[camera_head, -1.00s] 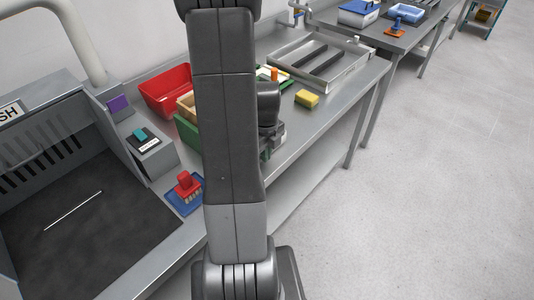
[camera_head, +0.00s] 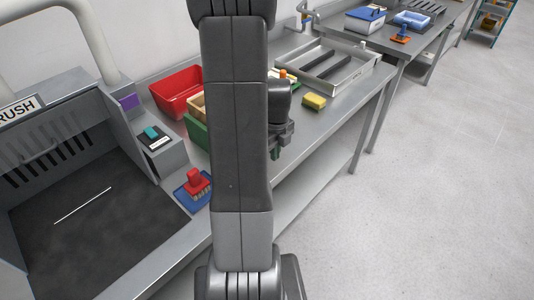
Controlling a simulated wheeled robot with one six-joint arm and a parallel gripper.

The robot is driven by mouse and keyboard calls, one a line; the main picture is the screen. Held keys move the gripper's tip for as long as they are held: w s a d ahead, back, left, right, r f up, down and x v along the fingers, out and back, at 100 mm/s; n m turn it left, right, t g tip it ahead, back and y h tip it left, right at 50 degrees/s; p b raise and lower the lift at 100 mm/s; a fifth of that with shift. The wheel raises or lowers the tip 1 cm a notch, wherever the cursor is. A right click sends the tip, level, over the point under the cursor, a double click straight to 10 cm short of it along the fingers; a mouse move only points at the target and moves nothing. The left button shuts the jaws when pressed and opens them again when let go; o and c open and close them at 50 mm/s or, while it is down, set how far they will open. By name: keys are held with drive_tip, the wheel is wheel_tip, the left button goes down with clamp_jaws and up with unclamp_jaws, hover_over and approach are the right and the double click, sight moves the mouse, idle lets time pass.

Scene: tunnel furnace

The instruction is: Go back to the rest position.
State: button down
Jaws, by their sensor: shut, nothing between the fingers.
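My arm stands upright across the middle of the head view. My gripper (camera_head: 281,141) shows only in part at the right edge of my arm, over the front side of the metal table. Its fingers are small and dark, and they are shut with nothing seen between them. The gripper is apart from the yellow sponge (camera_head: 314,101), which lies on the table to its upper right.
A long metal table (camera_head: 335,115) holds a red bin (camera_head: 176,90), a green bin (camera_head: 197,132) and a metal tray (camera_head: 345,78). A red-handled brush (camera_head: 196,182) sits on a blue mat at the left. The floor (camera_head: 440,190) at the right is clear.

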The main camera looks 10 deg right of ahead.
wheel_tip(320, 180, up, 9)
drive_tip(key=shift+w, duration=0.25)
drive_tip(key=shift+f, duration=0.1)
